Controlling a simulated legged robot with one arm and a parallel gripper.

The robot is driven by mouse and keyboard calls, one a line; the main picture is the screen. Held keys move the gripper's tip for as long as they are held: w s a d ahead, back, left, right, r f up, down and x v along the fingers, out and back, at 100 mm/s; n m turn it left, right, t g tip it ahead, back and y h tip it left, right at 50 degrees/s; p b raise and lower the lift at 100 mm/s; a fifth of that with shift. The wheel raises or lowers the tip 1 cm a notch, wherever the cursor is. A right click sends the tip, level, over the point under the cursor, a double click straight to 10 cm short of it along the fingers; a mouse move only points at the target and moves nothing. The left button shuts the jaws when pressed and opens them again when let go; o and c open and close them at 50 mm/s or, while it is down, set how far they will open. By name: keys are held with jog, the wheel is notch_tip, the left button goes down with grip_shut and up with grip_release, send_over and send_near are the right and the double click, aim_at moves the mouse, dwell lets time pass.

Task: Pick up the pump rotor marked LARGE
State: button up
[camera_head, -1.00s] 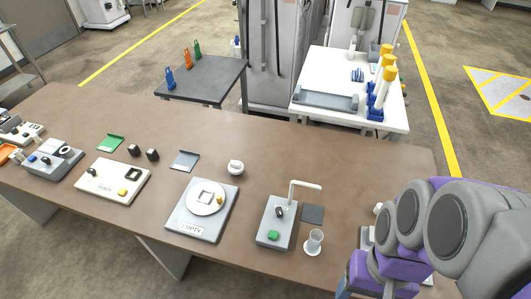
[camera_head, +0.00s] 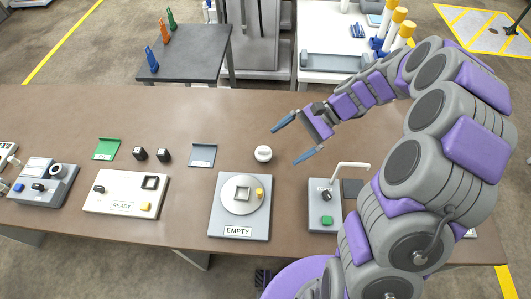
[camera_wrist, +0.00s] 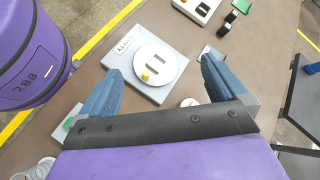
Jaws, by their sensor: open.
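I cannot read LARGE on any part. A white round piece with a knob-like top (camera_head: 263,153) stands alone, also visible in the wrist view (camera_wrist: 188,102). Which of these is a rotor is unclear. My gripper (camera_head: 285,145) is open and empty above the table, its blue fingers near the white piece. In the wrist view my gripper (camera_wrist: 160,62) frames the EMPTY device (camera_head: 239,225), which has a round plate and yellow knob.
A green tray (camera_head: 106,149) and a grey-blue tray (camera_head: 201,155) flank the dark blocks. The READY panel (camera_head: 125,206) is at front left. A device with a white bent tube (camera_head: 325,213) stands right of EMPTY. A dark side table (camera_head: 180,50) holds coloured clips.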

aim_at(269, 154)
jog(key=w+f+m+t+y, duration=0.25)
jog(key=w+f+m, duration=0.35)
jog(key=w+f, duration=0.45)
jog(key=d+f+m, duration=0.1)
jog(key=d+f, duration=0.2)
jog(key=w+d+f+m+t, duration=0.1)
jog(key=d+f, duration=0.2)
jog(key=d+f+m+t+y, duration=0.1)
jog(key=d+f+m, duration=0.1)
jog(key=d+f, duration=0.1)
jog(key=shift+w, duration=0.35)
jog(key=shift+a+f, duration=0.1)
jog(key=shift+f, duration=0.15)
jog(key=b+x, duration=0.1)
jog(key=x, duration=1)
jog(key=shift+a+r+b, duration=0.1)
jog(key=shift+a+b, duration=0.2)
jog(key=shift+w+a+f, duration=0.1)
jog(key=shift+a+f, duration=0.1)
jog(key=shift+f, duration=0.15)
